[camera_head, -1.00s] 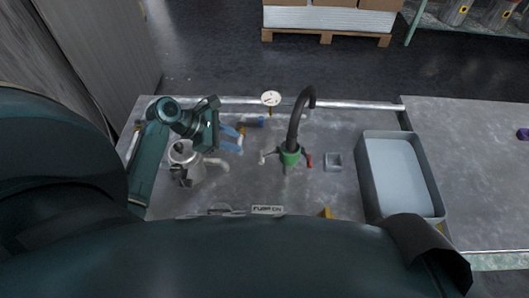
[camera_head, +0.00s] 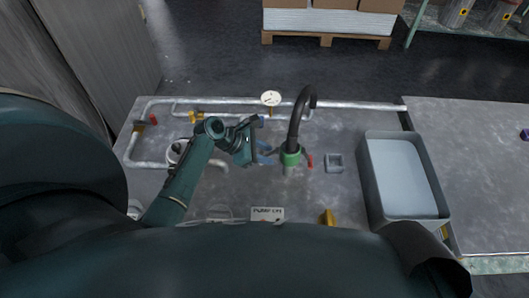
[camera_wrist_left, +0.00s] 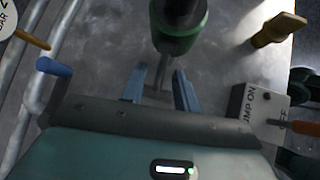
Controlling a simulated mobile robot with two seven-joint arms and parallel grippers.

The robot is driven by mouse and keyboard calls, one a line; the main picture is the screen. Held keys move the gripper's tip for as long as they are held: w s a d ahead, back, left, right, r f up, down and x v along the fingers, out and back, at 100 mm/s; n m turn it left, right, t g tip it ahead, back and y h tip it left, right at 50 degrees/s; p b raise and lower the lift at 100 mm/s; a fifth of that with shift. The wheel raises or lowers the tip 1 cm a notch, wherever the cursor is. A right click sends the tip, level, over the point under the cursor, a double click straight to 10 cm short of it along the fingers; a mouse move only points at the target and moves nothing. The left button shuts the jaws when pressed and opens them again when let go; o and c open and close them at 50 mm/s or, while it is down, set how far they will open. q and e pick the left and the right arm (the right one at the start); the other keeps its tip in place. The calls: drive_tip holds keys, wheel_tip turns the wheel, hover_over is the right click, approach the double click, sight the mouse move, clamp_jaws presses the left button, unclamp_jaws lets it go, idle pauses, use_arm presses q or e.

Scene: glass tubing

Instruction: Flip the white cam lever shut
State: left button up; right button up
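The green coupling (camera_head: 290,158) stands on the bench with a black hose (camera_head: 295,122) rising from it. A red lever (camera_head: 310,161) shows at its right side. My left gripper (camera_head: 267,153) is just left of the coupling and hides that side in the head view. In the left wrist view, its two blue fingers (camera_wrist_left: 160,90) are apart, with the green coupling (camera_wrist_left: 178,28) just beyond them. A narrow grey shape (camera_wrist_left: 164,72) shows between the fingers; I cannot tell whether it is the white cam lever. The white lever is not clearly visible. My right gripper is not in view.
A pressure gauge (camera_head: 270,98) and pipes (camera_head: 350,106) run along the back. A blue-handled valve (camera_wrist_left: 55,68) is near the wrist. A pump switch box (camera_head: 267,214) and a yellow handle (camera_head: 328,217) are in front. A grey tub (camera_head: 437,195) stands right.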

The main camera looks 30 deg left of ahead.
use_arm(q)
clamp_jaws()
idle(0.3)
drive_tip(key=shift+d+f+h, duration=0.15)
drive_tip(key=shift+f+h, duration=0.2)
drive_tip(key=shift+h, duration=0.35)
drive_tip(key=shift+w+d+f+t+h+b, duration=0.1)
drive_tip(key=shift+f+t+h+b, duration=0.35)
drive_tip(key=shift+t+h, duration=0.4)
drive_tip(key=shift+d+n+t+h+b, duration=0.1)
drive_tip(key=shift+n+t+h+b, duration=0.2)
drive_tip(key=shift+h+b, duration=0.15)
drive_tip(key=shift+r, duration=0.1)
